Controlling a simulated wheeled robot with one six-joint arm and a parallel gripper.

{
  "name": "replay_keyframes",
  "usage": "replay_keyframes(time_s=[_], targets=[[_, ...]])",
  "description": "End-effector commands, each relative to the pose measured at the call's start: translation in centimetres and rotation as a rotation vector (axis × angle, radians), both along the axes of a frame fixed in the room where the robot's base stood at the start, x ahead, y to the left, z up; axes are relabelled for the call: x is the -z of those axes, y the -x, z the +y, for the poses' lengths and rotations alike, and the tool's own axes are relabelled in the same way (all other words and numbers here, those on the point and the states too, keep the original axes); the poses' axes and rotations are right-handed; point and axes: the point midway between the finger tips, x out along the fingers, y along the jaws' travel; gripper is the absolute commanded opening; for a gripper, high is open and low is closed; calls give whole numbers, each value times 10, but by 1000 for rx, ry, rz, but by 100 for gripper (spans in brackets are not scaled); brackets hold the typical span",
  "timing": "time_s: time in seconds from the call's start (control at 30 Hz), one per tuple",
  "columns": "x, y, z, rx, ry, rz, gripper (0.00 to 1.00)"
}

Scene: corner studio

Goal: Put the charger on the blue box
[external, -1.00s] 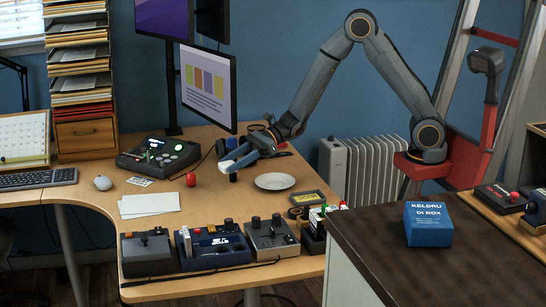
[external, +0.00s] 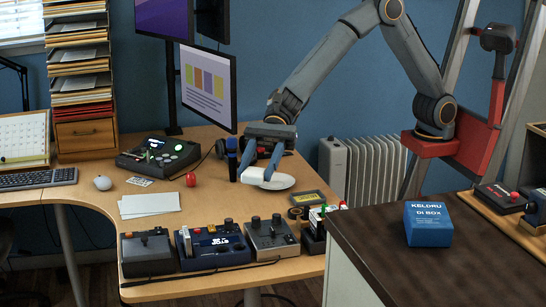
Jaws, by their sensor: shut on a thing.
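The blue box (external: 428,224), marked as a DI box, sits on the dark counter at the right. My gripper is far to the left of the blue box.
A dark upright bottle-like thing (external: 232,165) stands just left of my gripper. Several control boxes (external: 212,248) line the desk's front edge. The dark counter (external: 375,240) has free room around the blue box; a black box with a red button (external: 500,197) lies farther right.

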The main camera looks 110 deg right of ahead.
Motion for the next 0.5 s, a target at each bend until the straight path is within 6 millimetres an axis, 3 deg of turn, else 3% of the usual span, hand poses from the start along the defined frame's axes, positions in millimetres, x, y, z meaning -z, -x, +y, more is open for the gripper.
replay_keyframes(time_s=[0.03,0.1,0.5], targets=[[-13,8,26,-38,-1,-2,19],[-25,19,57,-85,-1,-2,19],[-92,105,222,-336,-1,-2,19]])
